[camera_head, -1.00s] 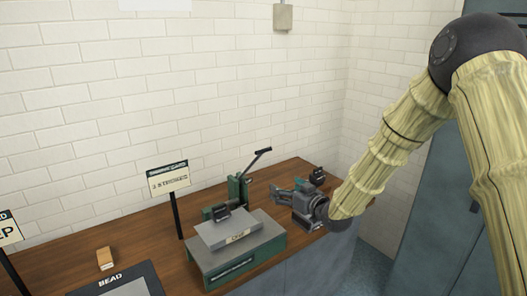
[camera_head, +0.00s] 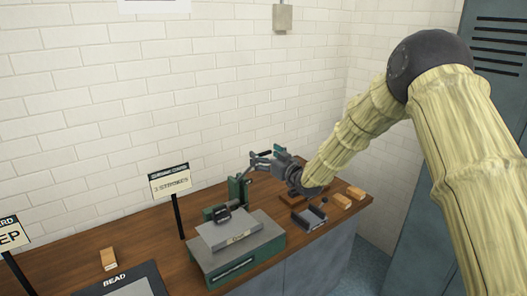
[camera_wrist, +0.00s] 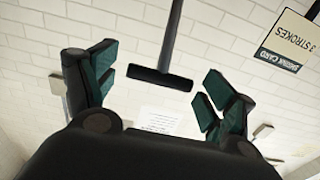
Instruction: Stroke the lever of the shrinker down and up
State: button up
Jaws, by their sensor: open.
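The shrinker (camera_head: 236,192) is a green upright machine on the wooden bench, and its dark lever (camera_head: 246,173) slopes up to the right. My gripper (camera_head: 262,162) is at the raised end of the lever. In the wrist view the lever's black crossbar handle (camera_wrist: 162,78) lies in the gap between the spread fingers of my gripper (camera_wrist: 158,72). The gripper is open, with visible gaps on both sides of the handle. The lever's far end is partly hidden by my fingers in the head view.
A card reading 3 strokes (camera_head: 170,184) stands on a post left of the shrinker. A dark bracket (camera_head: 309,218) and wooden blocks (camera_head: 342,201) lie to the right. A white brick wall (camera_head: 130,110) is behind.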

jog(key=shift+w+a, duration=0.4)
jog(key=shift+w, duration=0.15)
jog(key=shift+c, duration=0.4)
